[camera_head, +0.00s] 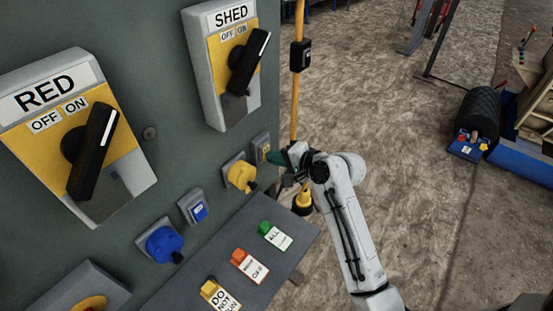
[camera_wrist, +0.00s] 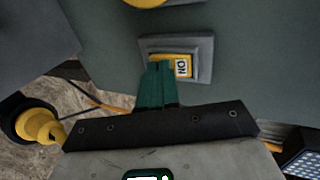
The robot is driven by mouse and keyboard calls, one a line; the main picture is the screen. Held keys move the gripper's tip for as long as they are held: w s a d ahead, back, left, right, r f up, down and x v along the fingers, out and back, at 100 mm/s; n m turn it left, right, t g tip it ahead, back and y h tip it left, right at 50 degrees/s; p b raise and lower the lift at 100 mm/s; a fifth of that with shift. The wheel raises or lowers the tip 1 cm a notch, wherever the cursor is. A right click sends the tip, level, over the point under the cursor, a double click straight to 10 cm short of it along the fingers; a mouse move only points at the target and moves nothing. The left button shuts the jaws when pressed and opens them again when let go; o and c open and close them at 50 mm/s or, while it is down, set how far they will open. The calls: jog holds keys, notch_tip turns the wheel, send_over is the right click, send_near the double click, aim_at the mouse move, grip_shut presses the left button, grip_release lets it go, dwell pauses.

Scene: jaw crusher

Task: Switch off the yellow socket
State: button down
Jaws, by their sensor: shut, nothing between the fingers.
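The yellow socket (camera_head: 241,176) is on the grey-green panel's right part. A small grey switch box (camera_head: 261,149) is mounted beside it, near the panel's edge. In the wrist view this box (camera_wrist: 205,47) holds a yellow rocker (camera_wrist: 184,66) with a label reading "ON". A yellow round edge (camera_wrist: 148,2) shows at the top of that view. My gripper (camera_head: 276,157) is just right of the switch box. Its green fingers (camera_wrist: 157,66) are shut and empty, with the tips overlapping the rocker's left end. I cannot tell whether they touch it.
A blue socket (camera_head: 164,243) and blue switch (camera_head: 198,210) are lower left. RED (camera_head: 92,150) and SHED (camera_head: 245,60) rotary switches are above. A shelf (camera_head: 255,262) with several tags lies below. A yellow connector (camera_head: 303,200) hangs behind my gripper.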

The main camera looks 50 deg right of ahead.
jog(key=shift+w+r, duration=0.1)
jog(key=shift+r, duration=0.15)
jog(key=shift+r+p, duration=0.6)
jog(key=shift+p, duration=0.45)
